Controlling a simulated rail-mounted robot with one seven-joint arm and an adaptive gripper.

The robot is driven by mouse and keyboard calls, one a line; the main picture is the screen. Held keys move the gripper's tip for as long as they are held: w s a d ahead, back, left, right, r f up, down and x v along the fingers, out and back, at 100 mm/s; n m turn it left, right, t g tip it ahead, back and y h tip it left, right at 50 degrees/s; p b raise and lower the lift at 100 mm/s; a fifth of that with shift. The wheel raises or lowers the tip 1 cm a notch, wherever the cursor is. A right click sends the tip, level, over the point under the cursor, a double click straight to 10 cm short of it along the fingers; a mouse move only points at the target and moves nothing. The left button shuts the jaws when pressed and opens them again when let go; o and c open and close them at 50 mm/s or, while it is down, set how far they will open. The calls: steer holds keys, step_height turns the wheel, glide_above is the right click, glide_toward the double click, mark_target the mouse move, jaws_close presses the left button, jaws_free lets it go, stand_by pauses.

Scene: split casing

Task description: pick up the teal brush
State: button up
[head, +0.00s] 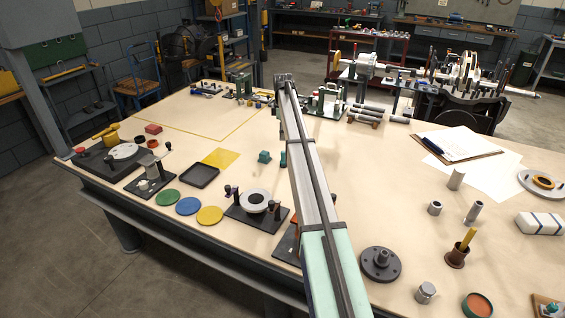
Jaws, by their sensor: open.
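Two small teal pieces lie on the bench near its middle. One teal piece (264,156) is stepped and block-like, just left of my arm. The other teal piece (283,159) is partly hidden by my arm. Neither shows clear bristles, so I cannot tell which is the brush. My arm crosses the view from the bottom centre towards the back of the bench. My gripper (285,77) appears as the small dark end at the arm's far tip. It is open, though its fingers are hard to make out. It appears well beyond both teal pieces.
A black fixture with a pale ring (256,201), coloured discs (188,206) and a black tray (200,175) stand left of my arm. A dark flange (380,263) and metal cylinders (435,208) stand to the right. A clipboard (458,144) lies at the back right.

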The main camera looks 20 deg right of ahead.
mark_target(283, 151)
step_height(283, 151, down, 10)
steer(key=p, duration=0.3)
steer(key=shift+s+a+f+p, duration=0.1)
steer(key=shift+f+p, duration=0.55)
steer(key=shift+f, duration=0.7)
steer(key=shift+a+f+p, duration=0.1)
steer(key=shift+f+p, duration=0.5)
steer(key=shift+f, duration=0.75)
jaws_close()
